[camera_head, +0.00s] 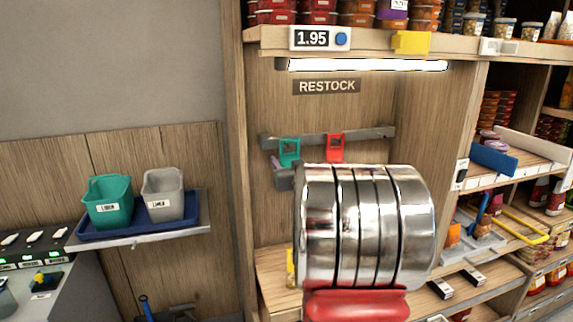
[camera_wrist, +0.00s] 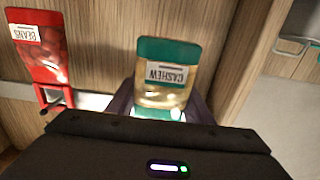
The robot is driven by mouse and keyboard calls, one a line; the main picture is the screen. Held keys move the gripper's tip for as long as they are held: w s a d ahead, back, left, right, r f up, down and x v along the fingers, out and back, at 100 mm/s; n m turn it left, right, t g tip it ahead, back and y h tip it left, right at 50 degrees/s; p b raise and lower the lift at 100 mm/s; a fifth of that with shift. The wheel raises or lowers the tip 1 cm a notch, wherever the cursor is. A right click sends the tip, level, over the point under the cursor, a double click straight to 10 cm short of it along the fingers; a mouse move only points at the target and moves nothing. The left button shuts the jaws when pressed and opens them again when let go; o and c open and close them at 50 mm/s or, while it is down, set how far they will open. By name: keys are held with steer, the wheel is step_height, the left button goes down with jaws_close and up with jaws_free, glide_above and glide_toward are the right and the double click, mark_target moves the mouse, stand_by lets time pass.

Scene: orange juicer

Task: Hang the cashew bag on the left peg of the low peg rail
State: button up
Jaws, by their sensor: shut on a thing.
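The cashew bag (camera_wrist: 162,88) appears upside down in the wrist view, with teal ends and pale contents. My gripper (camera_wrist: 160,112) is shut on its near end, purple fingers on both sides. In the head view the bag's teal hanger loop (camera_head: 289,150) overlaps the left part of the low peg rail (camera_head: 370,134); I cannot tell whether the peg passes through it. A purple fingertip of my gripper (camera_head: 276,163) shows just left of the loop. The bag's body is hidden behind my arm there. The left peg itself is not clearly visible.
A red beans bag (camera_wrist: 42,50) hangs beside the cashew bag; its red hanger (camera_head: 335,146) is on the rail to the right. A RESTOCK sign (camera_head: 327,86) and lit strip (camera_head: 365,65) are above. A wooden side panel (camera_head: 236,150) stands close at left.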

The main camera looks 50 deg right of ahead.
steer(key=shift+f+x, duration=0.25)
steer(key=shift+x, duration=0.85)
steer(key=shift+f+x, duration=0.2)
steer(key=shift+x, duration=0.85)
steer(key=o, duration=1.1)
